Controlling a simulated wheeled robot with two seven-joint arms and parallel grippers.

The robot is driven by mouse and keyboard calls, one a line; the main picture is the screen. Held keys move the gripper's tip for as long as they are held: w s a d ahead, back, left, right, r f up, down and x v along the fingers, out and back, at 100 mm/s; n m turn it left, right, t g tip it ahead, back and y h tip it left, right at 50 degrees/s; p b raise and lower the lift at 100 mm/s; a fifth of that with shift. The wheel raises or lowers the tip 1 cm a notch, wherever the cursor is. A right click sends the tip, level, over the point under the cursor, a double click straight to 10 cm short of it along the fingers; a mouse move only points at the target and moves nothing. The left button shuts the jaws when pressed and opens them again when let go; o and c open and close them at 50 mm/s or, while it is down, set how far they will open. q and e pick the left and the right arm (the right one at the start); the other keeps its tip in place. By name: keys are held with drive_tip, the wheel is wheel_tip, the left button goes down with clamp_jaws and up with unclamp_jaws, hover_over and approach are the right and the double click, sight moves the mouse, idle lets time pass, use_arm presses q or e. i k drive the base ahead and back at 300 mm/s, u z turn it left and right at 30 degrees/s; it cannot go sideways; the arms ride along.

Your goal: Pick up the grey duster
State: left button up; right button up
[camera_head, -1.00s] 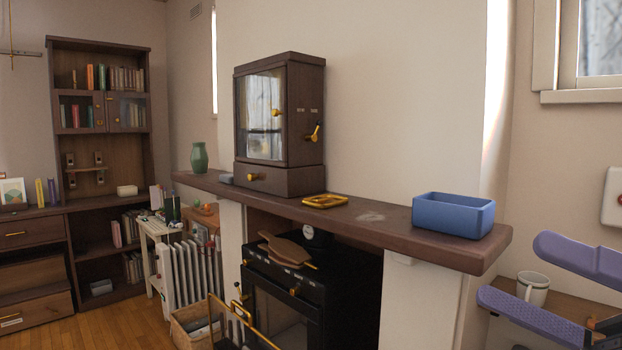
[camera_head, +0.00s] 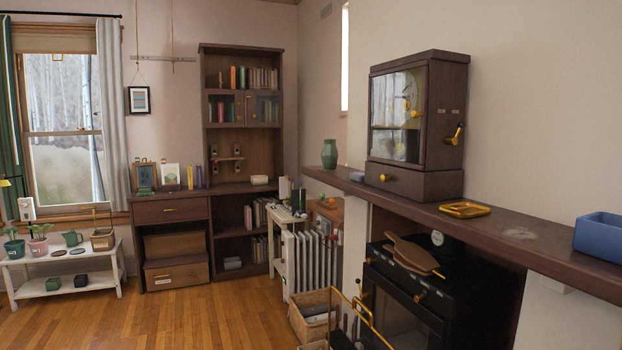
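I cannot make out a grey duster for certain in the camera head view. A small grey item (camera_head: 356,176) lies on the mantel shelf between the green vase (camera_head: 329,154) and the dark wooden cabinet (camera_head: 417,120), too small to identify. A light patch (camera_head: 511,229) shows on the shelf top right of the yellow tray (camera_head: 465,209); I cannot tell whether it is cloth or a mark. Neither of my grippers is in view.
The mantel shelf (camera_head: 556,253) runs along the right wall above a black stove (camera_head: 401,301), with a blue bin (camera_head: 601,237) at its right end. Wooden floor (camera_head: 225,312) is open at the left.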

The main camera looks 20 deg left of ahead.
sight(359, 176)
drive_tip(key=u, duration=1.6)
drive_tip(key=i, duration=3.45)
drive_tip(key=z, duration=2.25)
